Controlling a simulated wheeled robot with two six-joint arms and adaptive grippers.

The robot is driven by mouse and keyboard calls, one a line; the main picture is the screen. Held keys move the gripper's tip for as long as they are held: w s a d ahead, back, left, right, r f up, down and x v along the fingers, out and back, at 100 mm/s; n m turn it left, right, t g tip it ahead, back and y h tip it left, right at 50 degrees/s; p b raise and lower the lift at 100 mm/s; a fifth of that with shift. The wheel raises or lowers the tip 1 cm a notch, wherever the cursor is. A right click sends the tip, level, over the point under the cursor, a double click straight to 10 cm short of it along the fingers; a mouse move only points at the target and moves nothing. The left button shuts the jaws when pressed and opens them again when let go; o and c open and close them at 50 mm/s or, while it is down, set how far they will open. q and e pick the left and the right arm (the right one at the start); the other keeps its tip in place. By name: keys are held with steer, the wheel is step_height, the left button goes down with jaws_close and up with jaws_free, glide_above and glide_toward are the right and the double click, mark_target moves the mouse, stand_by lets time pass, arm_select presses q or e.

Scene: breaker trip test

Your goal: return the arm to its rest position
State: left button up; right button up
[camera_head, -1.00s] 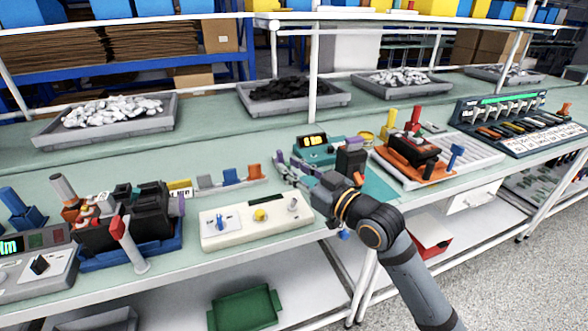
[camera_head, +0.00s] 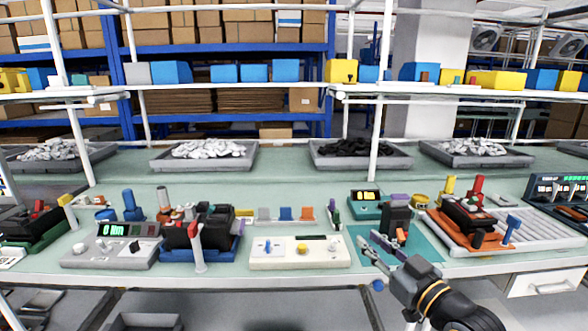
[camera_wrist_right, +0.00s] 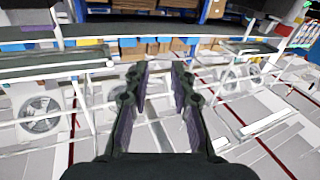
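My right arm (camera_head: 455,308) comes in from the bottom right in the head view. That view looks past the fingers towards shelving and the room. My left arm and gripper are not in view.
The green bench (camera_head: 290,170) carries a white control box (camera_head: 300,261), a black device (camera_head: 203,228) in a blue fixture, an orange fixture (camera_head: 470,234) and a teal mat (camera_head: 418,254). Grey trays (camera_head: 205,162) stand at the back. White shelf posts (camera_head: 375,140) rise behind.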

steer(key=s+d+f+m+g+h, duration=0.2)
steer(key=s+f+g+h, duration=0.3)
steer(key=f, duration=0.8)
steer(key=s+d+f+m+g+h, duration=0.15)
steer(key=s+f+g, duration=0.25)
steer(key=s+f, duration=0.6)
steer(key=s+d+f+m+g+h, duration=0.2)
steer(key=s+d+f+g, duration=0.2)
steer(key=s+f, duration=0.55)
step_height(320, 180, down, 19)
steer(key=s+d+g+p, duration=0.2)
steer(key=d+p, duration=0.1)
steer(key=p, duration=0.4)
arm_select(q)
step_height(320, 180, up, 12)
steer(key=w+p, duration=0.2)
steer(key=p, duration=0.3)
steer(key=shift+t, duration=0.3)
arm_select(e)
steer(key=s+f, duration=0.5)
steer(key=s, duration=0.4)
steer(key=s+f, duration=0.6)
steer(key=s, duration=0.3)
steer(key=shift+s+d+f+g, duration=0.15)
steer(key=shift+s+d+g, duration=0.15)
steer(key=shift+s+d, duration=0.15)
